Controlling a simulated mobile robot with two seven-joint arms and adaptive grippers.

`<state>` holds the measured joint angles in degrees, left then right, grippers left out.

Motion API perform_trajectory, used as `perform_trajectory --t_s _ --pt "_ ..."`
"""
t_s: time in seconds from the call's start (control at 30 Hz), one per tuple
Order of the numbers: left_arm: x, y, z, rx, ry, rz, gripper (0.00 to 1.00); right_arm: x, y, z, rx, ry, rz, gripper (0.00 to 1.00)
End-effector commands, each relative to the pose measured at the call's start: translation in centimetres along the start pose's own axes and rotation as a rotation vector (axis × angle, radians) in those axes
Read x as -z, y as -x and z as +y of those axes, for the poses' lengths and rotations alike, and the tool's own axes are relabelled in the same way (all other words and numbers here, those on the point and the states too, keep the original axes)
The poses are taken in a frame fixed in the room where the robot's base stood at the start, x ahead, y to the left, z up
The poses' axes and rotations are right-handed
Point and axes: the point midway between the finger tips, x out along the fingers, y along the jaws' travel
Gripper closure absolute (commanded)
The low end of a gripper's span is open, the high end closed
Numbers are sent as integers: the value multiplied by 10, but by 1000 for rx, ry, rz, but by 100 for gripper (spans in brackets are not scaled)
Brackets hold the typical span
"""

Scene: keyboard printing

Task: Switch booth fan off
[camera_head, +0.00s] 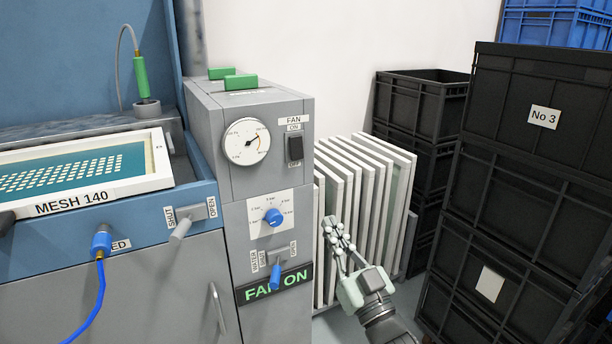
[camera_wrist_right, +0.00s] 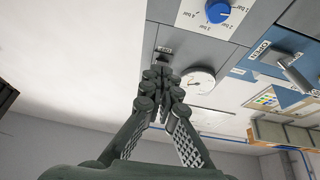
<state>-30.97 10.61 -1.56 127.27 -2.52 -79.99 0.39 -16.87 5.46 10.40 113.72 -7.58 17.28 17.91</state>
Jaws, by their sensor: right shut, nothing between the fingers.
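The fan switch (camera_head: 295,148) is a black rocker on the grey control box (camera_head: 266,177), between ON and OFF labels under a FAN label. The sign (camera_head: 273,285) low on the box reads FAN ON in green letters. My right gripper (camera_head: 335,230) is shut and empty, below and to the right of the switch in the head view, in front of the white frames. In the right wrist view, its closed fingertips (camera_wrist_right: 163,78) overlap the panel's edge near the gauge and partly hide the switch area. I see no contact with the switch. My left gripper is out of view.
A round gauge (camera_head: 246,142) sits left of the switch, with a blue pressure knob (camera_head: 273,217) and a blue lever (camera_head: 275,272) below. White frames (camera_head: 384,157) stand right of the box. Black crates (camera_head: 530,120) are stacked at the right. A blue booth (camera_head: 180,205) is left.

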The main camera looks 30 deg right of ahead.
Motion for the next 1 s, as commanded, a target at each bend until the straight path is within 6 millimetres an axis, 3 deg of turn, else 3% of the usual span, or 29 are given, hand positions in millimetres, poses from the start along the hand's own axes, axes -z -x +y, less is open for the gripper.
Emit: perform_trajectory --t_s 0.1,0.2,0.67,0.83,1.0 --pt "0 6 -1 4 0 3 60 32 -3 -1 22 -6 126 100" --pt "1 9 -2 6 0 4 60 46 -3 -2 32 -8 175 100" --pt "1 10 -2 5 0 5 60 50 -8 -3 36 -8 187 100" --pt "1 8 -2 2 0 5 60 56 -33 -4 36 -7 189 100" --pt "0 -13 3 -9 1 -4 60 64 -70 -5 35 -7 189 100"
